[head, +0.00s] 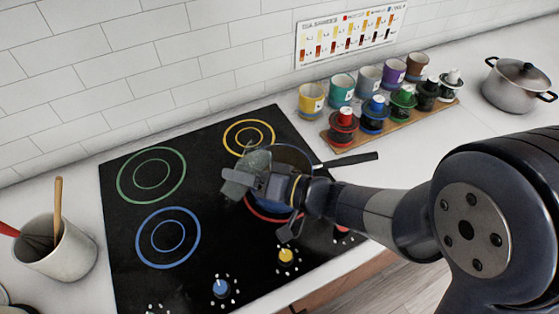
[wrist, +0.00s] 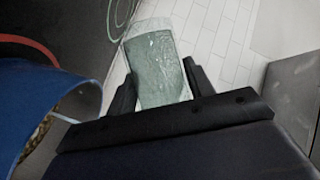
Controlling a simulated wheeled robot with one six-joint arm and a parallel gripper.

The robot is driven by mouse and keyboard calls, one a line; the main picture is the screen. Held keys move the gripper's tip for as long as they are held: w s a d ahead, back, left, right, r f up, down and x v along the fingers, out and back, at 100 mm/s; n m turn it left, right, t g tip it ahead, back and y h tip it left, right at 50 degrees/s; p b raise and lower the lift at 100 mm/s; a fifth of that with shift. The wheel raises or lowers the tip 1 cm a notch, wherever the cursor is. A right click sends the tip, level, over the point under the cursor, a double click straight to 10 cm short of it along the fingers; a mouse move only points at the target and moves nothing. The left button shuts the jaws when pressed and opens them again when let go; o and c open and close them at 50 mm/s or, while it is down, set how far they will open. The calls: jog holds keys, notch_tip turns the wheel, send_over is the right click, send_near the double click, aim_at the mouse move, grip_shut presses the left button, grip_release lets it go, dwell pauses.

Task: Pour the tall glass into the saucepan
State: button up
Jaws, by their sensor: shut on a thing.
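The tall glass (head: 237,186) is pale green and see-through. It is tilted well over, and my gripper (head: 262,183) is shut around it. In the wrist view the glass (wrist: 157,68) sits between the two dark fingers; I cannot make out what is in it. The saucepan (head: 293,158) is blue with a long black handle pointing right. It stands on the front right burner, partly hidden behind my gripper and arm. In the wrist view its blue side (wrist: 62,92) shows at the left, with a patch of brownish, grainy stuff by its rim.
The black hob (head: 190,200) has green, yellow and blue rings clear of pots. Several coloured cups (head: 312,98) and lidded pots on a wooden board (head: 365,137) stand behind right. A lidded steel pot (head: 520,85) is far right; a utensil crock (head: 60,250) is left.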

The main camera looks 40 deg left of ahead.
jog(key=shift+s+f+m+y+b, duration=0.15)
jog(key=shift+m+y+b, duration=0.15)
jog(key=shift+m+b, duration=0.35)
dwell(0.7)
jog(key=shift+r+m+g+y, duration=0.35)
jog(key=shift+r+m, duration=0.2)
jog(key=shift+m, duration=0.3)
dwell(0.4)
jog(key=shift+w+f+m+y+p, duration=0.15)
jog(key=shift+w+m+y+p, duration=0.2)
jog(key=shift+w+m+p, duration=0.45)
dwell(0.5)
jog(key=shift+w+r+m+g+y+p, duration=0.3)
jog(key=shift+r+m+p, duration=0.25)
jog(key=shift+m, duration=0.35)
jog(key=shift+r+m, duration=0.1)
jog(key=shift+m, duration=0.2)
